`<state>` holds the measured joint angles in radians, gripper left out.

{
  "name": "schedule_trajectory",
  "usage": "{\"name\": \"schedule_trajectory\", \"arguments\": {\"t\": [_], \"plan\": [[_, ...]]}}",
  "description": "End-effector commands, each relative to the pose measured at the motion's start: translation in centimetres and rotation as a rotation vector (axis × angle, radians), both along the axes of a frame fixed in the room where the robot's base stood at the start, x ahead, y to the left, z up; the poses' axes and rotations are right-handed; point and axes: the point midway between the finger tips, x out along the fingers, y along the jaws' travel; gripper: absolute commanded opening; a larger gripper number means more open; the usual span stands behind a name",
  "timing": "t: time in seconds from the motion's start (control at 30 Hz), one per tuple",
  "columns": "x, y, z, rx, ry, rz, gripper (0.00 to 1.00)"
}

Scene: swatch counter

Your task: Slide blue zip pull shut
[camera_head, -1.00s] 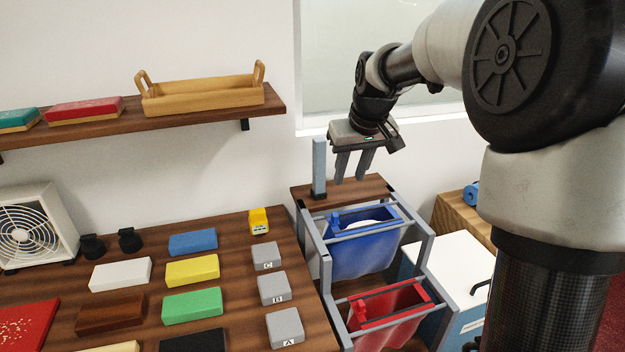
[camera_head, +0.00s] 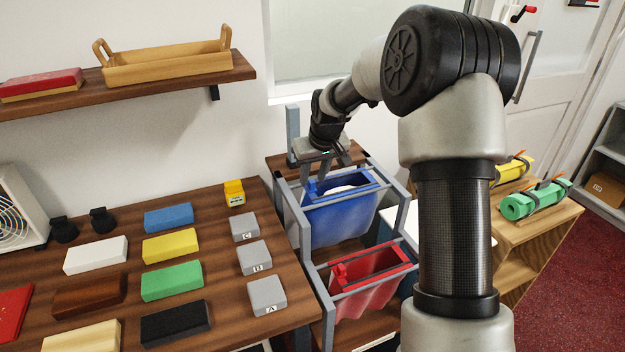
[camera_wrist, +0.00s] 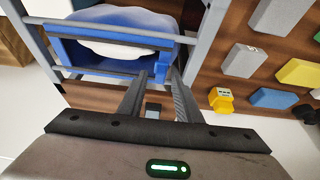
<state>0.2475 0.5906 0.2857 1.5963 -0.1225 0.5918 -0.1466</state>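The blue bag (camera_head: 340,222) hangs in the upper part of a grey frame, its mouth open with white stuff (camera_wrist: 120,22) inside. The blue zip pull (camera_head: 311,189) stands at the left end of the bag's mouth. In the wrist view a small blue piece that looks like the pull (camera_wrist: 161,66) shows between the fingertips. My gripper (camera_head: 313,181) points down over that end with its fingers apart. It also shows in the wrist view (camera_wrist: 158,74). I cannot tell whether the fingers touch the pull.
Grey rails (camera_head: 350,189) run beside the bag's mouth, and a grey post (camera_head: 292,135) stands behind. A red bag (camera_head: 370,285) hangs lower in front. The counter (camera_head: 215,215) at left holds coloured blocks and a yellow item (camera_head: 234,193).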

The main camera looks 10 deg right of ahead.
Motion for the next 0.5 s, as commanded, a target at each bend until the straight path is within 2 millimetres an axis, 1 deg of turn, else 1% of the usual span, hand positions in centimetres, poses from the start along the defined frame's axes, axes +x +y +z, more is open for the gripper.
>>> {"name": "schedule_trajectory", "arguments": {"t": [0.03,0.13,0.47,0.5], "plan": [[0.19,0.1,-0.63,0.0,0.002,0.001,0.31],[0.44,0.15,-1.16,0.0,0.001,0.001,0.31],[0.57,0.14,-1.41,0.0,0.0,0.0,0.31],[0.57,0.13,-1.41,0.0,0.0,0.0,0.24]]}}
